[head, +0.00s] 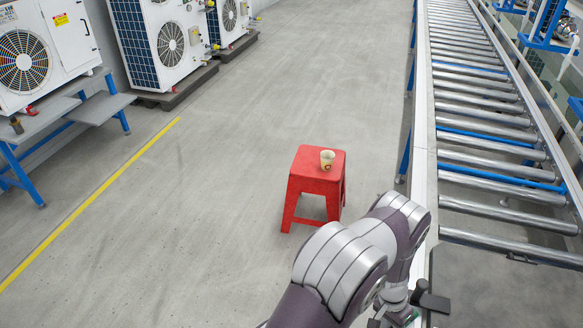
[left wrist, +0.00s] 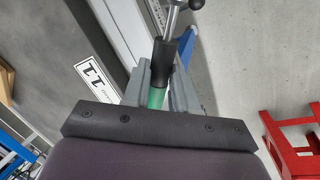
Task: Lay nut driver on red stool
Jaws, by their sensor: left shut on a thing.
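The red stool (head: 316,172) stands on the grey floor left of the roller conveyor in the head view. Part of the stool shows at the right edge of the left wrist view (left wrist: 290,142). My left gripper (left wrist: 161,80) is shut on the nut driver (left wrist: 157,97), whose green and black part shows between the grey fingers. In the head view my left arm is to the right and in front of the stool. My right gripper is out of view.
The roller conveyor (head: 487,136) runs along the right. The floor left of the stool is open, with a yellow line (head: 95,197).

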